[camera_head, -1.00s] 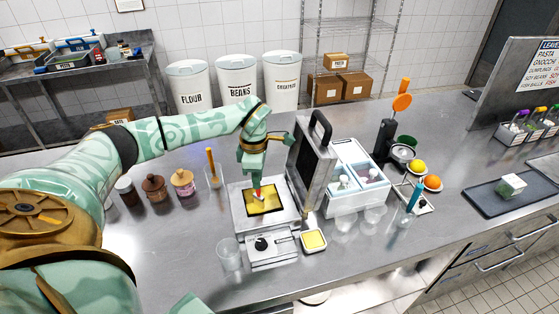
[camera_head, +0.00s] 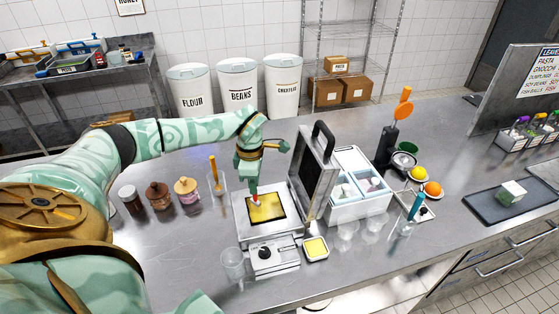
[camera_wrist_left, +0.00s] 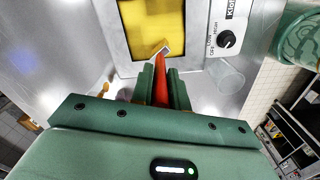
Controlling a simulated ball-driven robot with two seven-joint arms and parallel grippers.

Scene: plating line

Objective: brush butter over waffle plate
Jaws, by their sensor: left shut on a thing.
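The waffle iron (camera_head: 240,226) stands open, its dark lid (camera_head: 316,165) raised on the right. Its lower plate (camera_head: 268,208) is yellow across most of its surface. My left gripper (camera_head: 254,189) is above the plate's far left part, pointing down. It is shut on the red-handled brush (camera_wrist_left: 161,82). The brush's pale head (camera_wrist_left: 162,48) is at the plate's edge in the left wrist view; whether it touches cannot be told. A small square dish of yellow butter (camera_head: 315,248) sits right of the iron's control panel. My right gripper is not in view.
An empty glass (camera_head: 233,263) stands left of the iron's front. Jars (camera_head: 187,190) and a cup with an orange-handled tool (camera_head: 215,180) are at left. A white-and-blue container (camera_head: 358,190) stands close behind the lid. The counter's front left is clear.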

